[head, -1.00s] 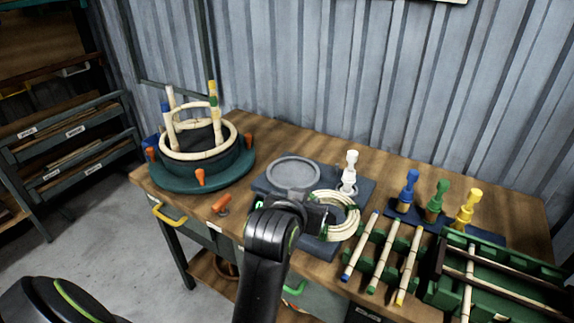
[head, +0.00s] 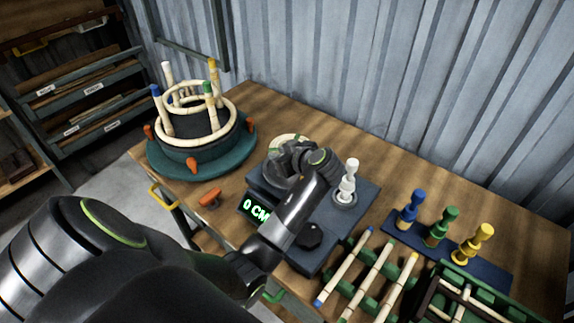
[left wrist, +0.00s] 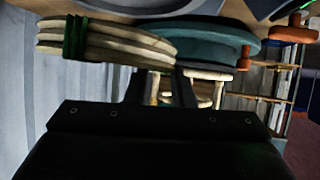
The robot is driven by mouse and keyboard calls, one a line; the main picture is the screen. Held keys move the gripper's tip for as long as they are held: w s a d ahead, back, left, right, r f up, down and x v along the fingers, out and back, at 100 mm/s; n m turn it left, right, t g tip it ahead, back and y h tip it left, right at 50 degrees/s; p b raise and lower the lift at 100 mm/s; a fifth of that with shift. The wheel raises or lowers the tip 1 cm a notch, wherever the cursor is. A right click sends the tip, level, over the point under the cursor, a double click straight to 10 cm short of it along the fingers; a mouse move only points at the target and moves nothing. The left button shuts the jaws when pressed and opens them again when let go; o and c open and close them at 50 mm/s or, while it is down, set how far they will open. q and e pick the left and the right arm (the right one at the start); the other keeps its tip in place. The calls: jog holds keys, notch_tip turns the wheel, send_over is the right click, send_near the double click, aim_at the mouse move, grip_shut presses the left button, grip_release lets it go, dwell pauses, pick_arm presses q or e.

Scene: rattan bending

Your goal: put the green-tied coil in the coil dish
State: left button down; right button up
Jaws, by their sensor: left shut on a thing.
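The green-tied coil (head: 288,138) is a pale ring of rattan. In the head view only its far edge shows behind my left gripper (head: 284,157). In the left wrist view the coil (left wrist: 110,42) shows edge-on at upper left, its green tie wrapped round the strands. My left gripper is shut on the coil over the back left of the grey stand (head: 345,212). The coil dish on that stand is mostly hidden by my gripper. I cannot tell whether the coil touches the dish. My right gripper is not in view.
A white peg (head: 348,182) stands close to the right of my gripper. A teal round base (head: 165,168) with a rattan basket frame is at left. Blue, green and yellow pegs (head: 440,228) and a green rack (head: 365,285) with rattan sticks are at right.

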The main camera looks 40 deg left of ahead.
aim_at(281, 179)
pick_arm(q)
notch_tip(281, 179, down, 2)
jog(key=shift+s+f, duration=0.1)
jog(key=shift+s, duration=0.05)
notch_tip(281, 179, down, 3)
jog(key=shift+f+p, duration=0.1)
jog(key=shift+p, duration=0.2)
jog(key=shift+f, duration=0.5)
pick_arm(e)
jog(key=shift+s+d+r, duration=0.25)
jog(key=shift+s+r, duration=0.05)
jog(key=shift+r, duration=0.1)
pick_arm(q)
jog(key=c, duration=1.2)
grip_release()
jog(key=shift+d+r, duration=0.1)
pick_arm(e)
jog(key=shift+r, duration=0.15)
